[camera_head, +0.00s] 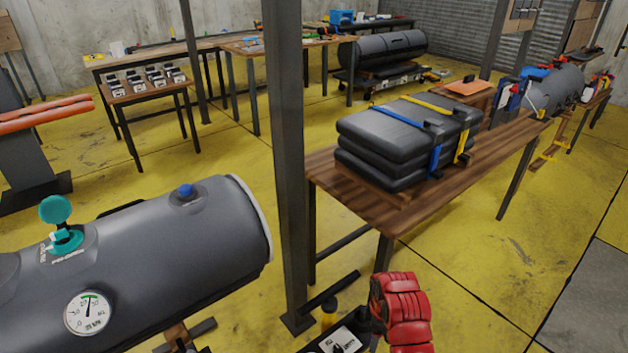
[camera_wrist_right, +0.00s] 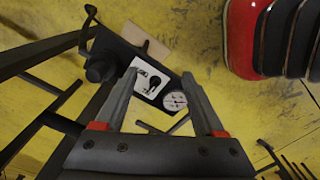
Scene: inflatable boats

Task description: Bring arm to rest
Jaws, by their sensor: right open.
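My right gripper (camera_wrist_right: 160,100) shows in the right wrist view. Its two grey fingers with red parts at their bases are apart, with nothing held between them. Beyond the fingertips, a dark device with a white label plate (camera_wrist_right: 147,80) and a round gauge (camera_wrist_right: 174,101) lies low near the yellow floor; I cannot tell the distance. The white-plated device also shows at the bottom of the head view (camera_head: 340,340). I cannot make out my right gripper in the head view. My left gripper is not in view.
A steel post (camera_head: 287,150) rises left of the wooden table (camera_head: 470,190) with strapped black bundles (camera_head: 400,140). A grey inflated tube (camera_head: 150,260) with a gauge fills the lower left.

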